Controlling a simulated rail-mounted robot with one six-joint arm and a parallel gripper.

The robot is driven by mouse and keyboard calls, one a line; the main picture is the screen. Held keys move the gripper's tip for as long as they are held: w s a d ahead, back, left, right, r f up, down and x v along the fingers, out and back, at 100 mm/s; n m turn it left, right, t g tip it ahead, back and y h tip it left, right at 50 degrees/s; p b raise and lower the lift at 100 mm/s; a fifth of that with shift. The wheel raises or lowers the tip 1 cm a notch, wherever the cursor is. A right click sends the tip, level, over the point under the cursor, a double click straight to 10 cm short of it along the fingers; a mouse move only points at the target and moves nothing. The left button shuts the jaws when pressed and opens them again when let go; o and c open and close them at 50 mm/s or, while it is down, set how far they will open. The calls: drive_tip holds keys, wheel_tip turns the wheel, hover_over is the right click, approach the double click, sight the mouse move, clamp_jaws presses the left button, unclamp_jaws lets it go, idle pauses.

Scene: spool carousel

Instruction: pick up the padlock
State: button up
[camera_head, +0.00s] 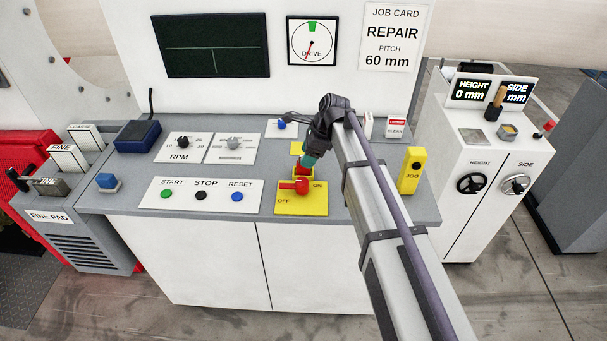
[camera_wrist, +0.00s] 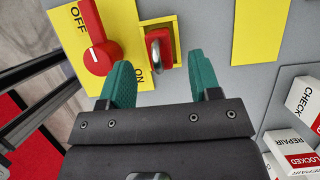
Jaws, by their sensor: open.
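The padlock (camera_wrist: 160,50) is red with a grey metal shackle. It sits at a small yellow holder on the grey console top. In the head view it is mostly hidden by my gripper (camera_head: 308,160), with a bit of red (camera_head: 301,167) showing. In the wrist view my gripper (camera_wrist: 161,66) has its two green fingers apart and nothing between them is gripped. The padlock shows just beyond the fingertips, roughly in line with the gap. I cannot tell the remaining height above it.
A red rotary switch (camera_wrist: 97,58) on a yellow OFF/ON plate (camera_head: 314,207) is close to the left finger in the wrist view. Another yellow plate (camera_wrist: 259,30) lies at right. White tags marked CHECK (camera_wrist: 301,98) and REPAIR LOCKED stand at lower right. A yellow JOG box (camera_head: 411,171) stands farther right.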

sight(303, 169)
drive_tip(key=b+x, duration=0.2)
drive_tip(key=x, duration=0.2)
drive_tip(key=shift+d+f+b, duration=0.1)
drive_tip(key=shift+f+b, duration=0.15)
drive_tip(key=shift+b, duration=0.15)
drive_tip(key=shift+r, duration=0.2)
clamp_jaws()
